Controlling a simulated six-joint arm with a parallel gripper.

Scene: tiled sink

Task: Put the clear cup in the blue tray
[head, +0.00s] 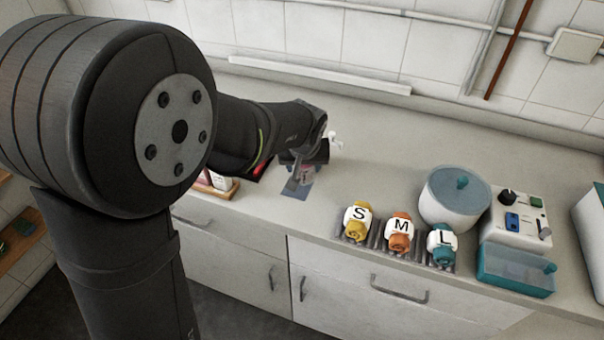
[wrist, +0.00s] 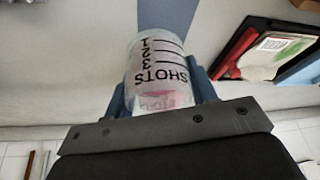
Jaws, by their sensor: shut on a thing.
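The clear cup (wrist: 158,72) has black lines, numbers and the word SHOTS on it, upside down in the wrist view, with some pink print. My gripper (wrist: 160,92) is shut on it, with a blue finger on each side. In the head view my gripper (head: 298,182) is over the counter near its front edge, and the cup cannot be made out there. A flat blue patch (head: 296,192) lies below the gripper; it also shows at the top of the wrist view (wrist: 172,14). I cannot tell whether it has raised sides.
A dark-and-red holder (wrist: 236,44) with a pale packet is beside the blue patch. To the right stand yellow, orange and teal pieces (head: 399,233) marked S, M and L, a white lidded pot (head: 455,202), a control box (head: 518,218) and a teal bin (head: 513,273).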

